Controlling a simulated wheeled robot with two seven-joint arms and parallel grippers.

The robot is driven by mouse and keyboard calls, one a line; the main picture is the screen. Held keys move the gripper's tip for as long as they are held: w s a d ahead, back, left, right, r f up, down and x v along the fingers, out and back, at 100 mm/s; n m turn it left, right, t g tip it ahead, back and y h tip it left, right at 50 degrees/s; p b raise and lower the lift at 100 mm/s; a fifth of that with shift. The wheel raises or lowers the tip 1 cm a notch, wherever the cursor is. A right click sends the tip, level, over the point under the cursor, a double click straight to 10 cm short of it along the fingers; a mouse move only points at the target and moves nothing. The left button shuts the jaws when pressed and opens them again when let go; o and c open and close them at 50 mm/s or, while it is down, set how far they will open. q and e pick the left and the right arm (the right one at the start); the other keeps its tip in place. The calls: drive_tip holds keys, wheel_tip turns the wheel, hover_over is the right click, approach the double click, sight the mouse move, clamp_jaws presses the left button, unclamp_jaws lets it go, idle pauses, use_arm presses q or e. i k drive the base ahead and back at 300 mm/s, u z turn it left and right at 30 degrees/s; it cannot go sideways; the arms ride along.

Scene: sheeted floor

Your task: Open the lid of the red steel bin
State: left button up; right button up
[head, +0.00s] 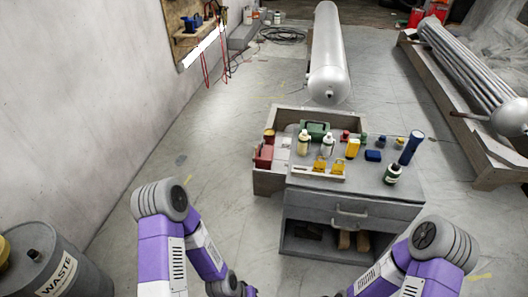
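A small red container (264,155) stands at the left end of the grey drawer cabinet, beside a low wooden-sided tray. It is the only red box-like thing near me, but it is too small to tell whether it is the red steel bin or how its lid stands. A darker red-brown piece (269,136) shows just behind it. Both my purple and white arms come in at the bottom of the view, bent downward. Their grippers are below the lower edge and out of sight.
The grey cabinet (345,208) ahead holds several bottles, yellow holders and a blue cylinder (411,147). A grey WASTE drum (60,268) stands at lower left. A silver tank (327,60) lies behind the cabinet.

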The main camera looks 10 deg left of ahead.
sight(264, 152)
drive_tip(key=u, duration=1.25)
drive_tip(key=i, duration=3.25)
drive_tip(key=z, duration=3.5)
